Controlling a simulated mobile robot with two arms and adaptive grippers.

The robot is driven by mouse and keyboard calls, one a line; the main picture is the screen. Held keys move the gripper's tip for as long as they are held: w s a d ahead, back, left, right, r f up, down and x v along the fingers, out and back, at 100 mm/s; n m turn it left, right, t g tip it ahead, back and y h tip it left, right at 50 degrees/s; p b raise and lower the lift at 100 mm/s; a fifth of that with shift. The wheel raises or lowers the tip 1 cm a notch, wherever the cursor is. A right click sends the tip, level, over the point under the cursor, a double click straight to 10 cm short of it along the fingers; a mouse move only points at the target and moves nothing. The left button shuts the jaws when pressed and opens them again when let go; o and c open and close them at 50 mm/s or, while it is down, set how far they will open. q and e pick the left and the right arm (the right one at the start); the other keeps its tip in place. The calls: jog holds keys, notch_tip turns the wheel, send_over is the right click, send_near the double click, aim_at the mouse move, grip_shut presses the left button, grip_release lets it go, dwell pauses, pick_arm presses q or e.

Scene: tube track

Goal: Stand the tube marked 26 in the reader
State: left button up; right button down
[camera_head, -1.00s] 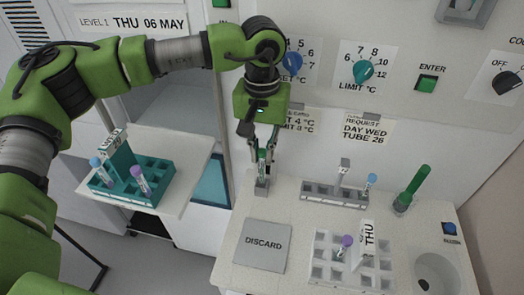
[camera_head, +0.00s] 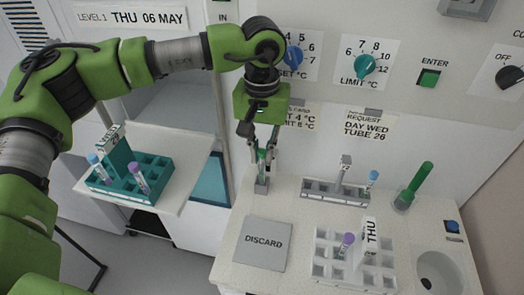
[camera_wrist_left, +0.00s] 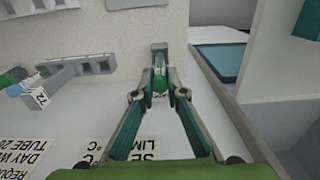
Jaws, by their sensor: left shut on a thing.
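My left gripper (camera_head: 264,152) points down at the back left of the white counter. It is shut on a slim tube with a green part (camera_wrist_left: 160,84), seen between the fingertips in the left wrist view. The tube's number is not readable. Just below the fingertips stands a small grey block (camera_head: 261,186), which looks like the reader; it also shows in the left wrist view (camera_wrist_left: 159,47). The tube is in line with this block, but I cannot tell how far it sits in it. My right gripper is not in view.
A teal rack (camera_head: 160,172) with capped tubes stands on the left shelf. A grey rack (camera_head: 322,190) with a blue-capped tube, a white THU rack (camera_head: 322,265), a green tube (camera_head: 417,180) and a DISCARD pad (camera_head: 262,245) occupy the counter. A request card (camera_head: 366,130) reads DAY WED TUBE 26.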

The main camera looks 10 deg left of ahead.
pick_arm(q)
jog(key=shift+f, duration=0.15)
jog(key=shift+f+b, duration=0.5)
jog(key=shift+b, duration=0.15)
jog(key=o, duration=0.9)
notch_tip(320, 180, up, 12)
dwell(0.8)
